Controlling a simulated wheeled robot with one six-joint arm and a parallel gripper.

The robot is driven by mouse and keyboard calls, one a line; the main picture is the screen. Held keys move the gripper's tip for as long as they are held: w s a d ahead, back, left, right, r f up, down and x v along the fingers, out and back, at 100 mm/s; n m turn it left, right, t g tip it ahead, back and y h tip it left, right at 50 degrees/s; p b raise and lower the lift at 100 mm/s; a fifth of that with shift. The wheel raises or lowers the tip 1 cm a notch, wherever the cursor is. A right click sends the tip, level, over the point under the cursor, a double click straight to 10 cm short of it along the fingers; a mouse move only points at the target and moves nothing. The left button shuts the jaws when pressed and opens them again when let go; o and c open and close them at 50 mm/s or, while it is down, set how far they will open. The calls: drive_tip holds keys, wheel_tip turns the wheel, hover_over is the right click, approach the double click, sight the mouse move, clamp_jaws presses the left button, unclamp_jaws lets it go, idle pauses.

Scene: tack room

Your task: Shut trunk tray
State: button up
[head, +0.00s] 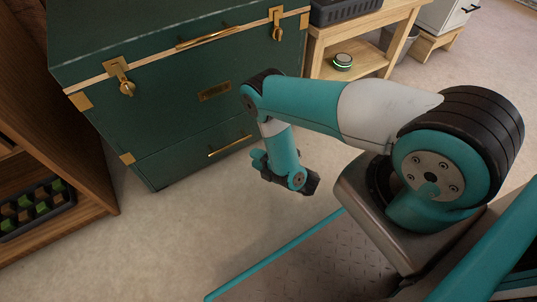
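A dark green trunk (175,95) with brass corners and latches stands at the upper left, its lid down. Its low tray (190,160) runs along the bottom of the front and has a brass handle (229,146). The tray front looks close to flush with the trunk; I cannot tell whether a small gap shows. My gripper (284,184) hangs below my bent arm, in front of the trunk and to the right of the tray handle, apart from it in the picture. Its fingertips are not clear, so whether it is open or shut cannot be seen.
A wooden shelf unit (95,205) stands at the left, with a black sectioned tray (38,208) inside. A wooden bench (400,25) behind right holds a dark crate (345,10) and, lower, a round device with a green ring (343,61). Pale floor before the trunk is clear.

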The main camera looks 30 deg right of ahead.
drive_tip(key=p+v, duration=0.4)
drive_tip(key=p, duration=0.2)
drive_tip(key=shift+s+d, duration=0.1)
drive_tip(key=shift+s, duration=0.1)
idle(0.4)
